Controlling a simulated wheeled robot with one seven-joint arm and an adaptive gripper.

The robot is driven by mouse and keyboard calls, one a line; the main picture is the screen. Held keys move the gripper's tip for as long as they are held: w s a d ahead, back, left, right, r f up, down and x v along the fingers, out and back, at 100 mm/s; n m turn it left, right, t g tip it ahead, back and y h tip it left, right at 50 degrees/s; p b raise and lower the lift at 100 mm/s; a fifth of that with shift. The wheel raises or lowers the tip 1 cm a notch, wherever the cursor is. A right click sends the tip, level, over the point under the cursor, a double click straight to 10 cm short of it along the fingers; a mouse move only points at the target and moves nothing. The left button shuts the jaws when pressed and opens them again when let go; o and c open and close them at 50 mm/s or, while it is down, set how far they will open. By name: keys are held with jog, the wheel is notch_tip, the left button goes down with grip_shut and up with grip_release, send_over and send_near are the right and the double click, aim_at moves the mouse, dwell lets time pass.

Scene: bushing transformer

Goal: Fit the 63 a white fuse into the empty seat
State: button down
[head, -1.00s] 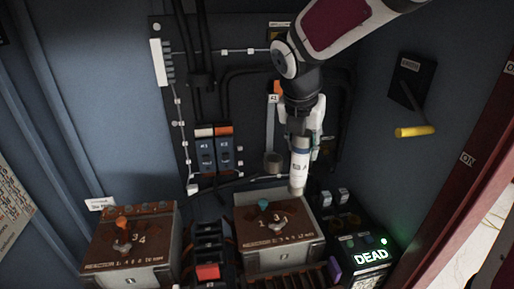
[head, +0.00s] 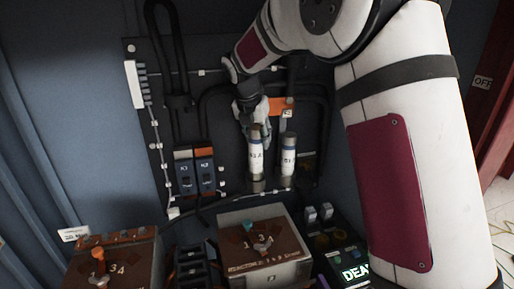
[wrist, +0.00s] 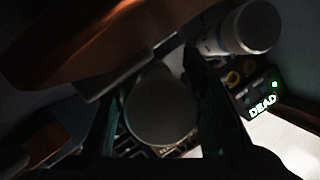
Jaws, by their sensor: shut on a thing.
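The white 63 A fuse (head: 255,158) is upright in the head view, with its label facing me. My gripper (head: 256,132) is shut on its upper end. The fuse's lower end is at the dark cup-shaped left seat (head: 257,187); I cannot tell whether it is inside or just in front of or above it. A second white fuse (head: 288,160) stands upright just to the right, apart from the held one. In the wrist view the held fuse (wrist: 160,108) shows as a dim round end between the fingers, and the second fuse (wrist: 252,28) is at upper right.
An orange-topped tagged part (head: 283,105) is just right of my gripper. Blue breakers (head: 195,172) are to the left on the panel. A brown-topped box (head: 262,247) stands below the fuses, beside the lit DEAD tester (head: 353,272).

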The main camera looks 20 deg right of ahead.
aim_at(257, 148)
jog(key=shift+f, duration=1.75)
jog(key=c, duration=1.1)
grip_release()
jog(key=shift+f, duration=0.15)
jog(key=shift+o, duration=0.2)
jog(key=v, duration=1.2)
